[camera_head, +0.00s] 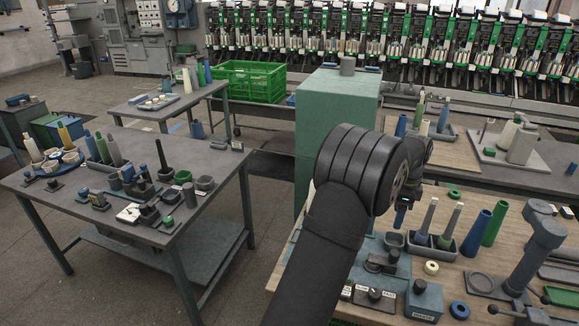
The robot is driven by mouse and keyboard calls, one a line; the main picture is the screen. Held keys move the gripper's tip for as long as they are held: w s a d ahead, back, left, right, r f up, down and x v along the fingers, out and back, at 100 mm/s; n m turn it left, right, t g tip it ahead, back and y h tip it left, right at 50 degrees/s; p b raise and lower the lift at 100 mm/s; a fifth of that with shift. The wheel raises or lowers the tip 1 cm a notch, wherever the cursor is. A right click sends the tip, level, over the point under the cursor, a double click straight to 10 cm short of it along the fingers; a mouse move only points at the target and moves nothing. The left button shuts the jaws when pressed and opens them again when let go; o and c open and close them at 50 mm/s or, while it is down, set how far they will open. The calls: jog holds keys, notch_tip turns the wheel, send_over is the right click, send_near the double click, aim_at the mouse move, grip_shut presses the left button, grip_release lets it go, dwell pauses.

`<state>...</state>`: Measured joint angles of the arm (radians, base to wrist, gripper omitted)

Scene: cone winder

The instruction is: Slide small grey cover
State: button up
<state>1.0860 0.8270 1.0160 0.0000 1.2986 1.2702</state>
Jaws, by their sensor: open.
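My arm reaches up from the bottom of the view over the right workbench (455,290). My gripper (401,216) points down past the thick black wrist, which hides most of it. Only a small dark end shows, above the back of a blue-grey device. This device (362,248) stands on the bench with a small dark grey piece (382,262) on top, which may be the small grey cover. I cannot be sure of that. The gripper appears apart from this piece, with nothing seen in it.
A control box with a knob (374,296) and a blue box (424,300) stand in front of the device. A tray of spindles (430,247), blue and green tubes (494,223) and a grey post stand (540,245) are to the right. A tall green cabinet (335,105) rises behind my arm.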

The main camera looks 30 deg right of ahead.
aim_at(395, 253)
jog(key=shift+c, duration=0.6)
jog(key=f+m, duration=0.3)
jog(key=f, duration=0.2)
jog(key=s+d+f+m, duration=0.1)
jog(key=f+m, duration=0.2)
jog(key=f, duration=0.2)
jog(key=f+m, duration=0.3)
jog(key=f, duration=0.3)
jog(key=shift+s+d, duration=0.35)
jog(key=shift+s, duration=0.05)
